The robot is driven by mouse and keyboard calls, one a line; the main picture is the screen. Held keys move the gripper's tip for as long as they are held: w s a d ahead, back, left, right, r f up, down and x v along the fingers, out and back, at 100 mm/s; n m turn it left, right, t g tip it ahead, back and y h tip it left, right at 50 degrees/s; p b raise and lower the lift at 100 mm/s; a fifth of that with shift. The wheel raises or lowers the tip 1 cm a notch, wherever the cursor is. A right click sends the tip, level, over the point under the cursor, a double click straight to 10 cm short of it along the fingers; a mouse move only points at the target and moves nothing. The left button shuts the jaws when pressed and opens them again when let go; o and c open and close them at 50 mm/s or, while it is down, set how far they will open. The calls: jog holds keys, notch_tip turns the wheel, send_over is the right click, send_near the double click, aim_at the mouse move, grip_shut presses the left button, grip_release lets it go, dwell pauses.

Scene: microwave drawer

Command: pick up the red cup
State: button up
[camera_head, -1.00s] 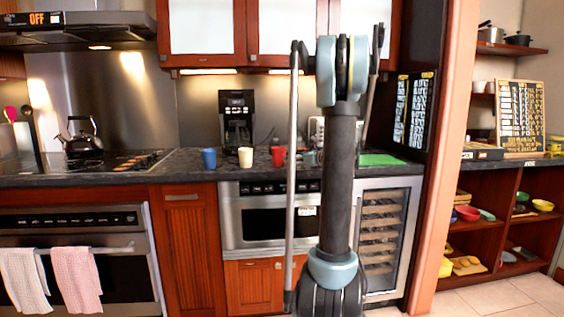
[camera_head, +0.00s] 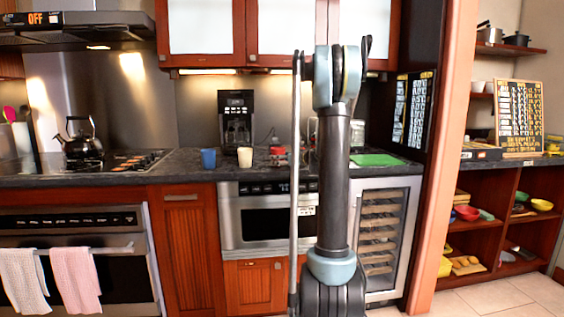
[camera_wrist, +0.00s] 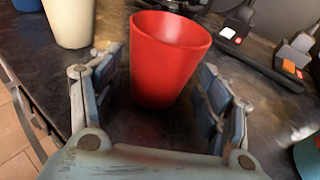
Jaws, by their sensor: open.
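The red cup (camera_wrist: 165,62) stands upright on the dark counter in the wrist view, between the fingers of my gripper (camera_wrist: 158,100). The gripper is open, one finger to each side of the cup, with dark counter showing between the cup and the fingers. In the head view the red cup (camera_head: 277,151) shows only in part on the counter, right of a cream cup (camera_head: 245,157). Part of my gripper seems to cover it there.
A blue cup (camera_head: 208,158) stands left of the cream cup. The coffee maker (camera_head: 237,115) is behind them. A green board (camera_head: 376,160) lies on the counter at the right. Dark items with an orange-marked piece (camera_wrist: 290,68) lie right of the red cup.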

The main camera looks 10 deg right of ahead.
jog(key=c, duration=1.2)
jog(key=shift+r, duration=0.1)
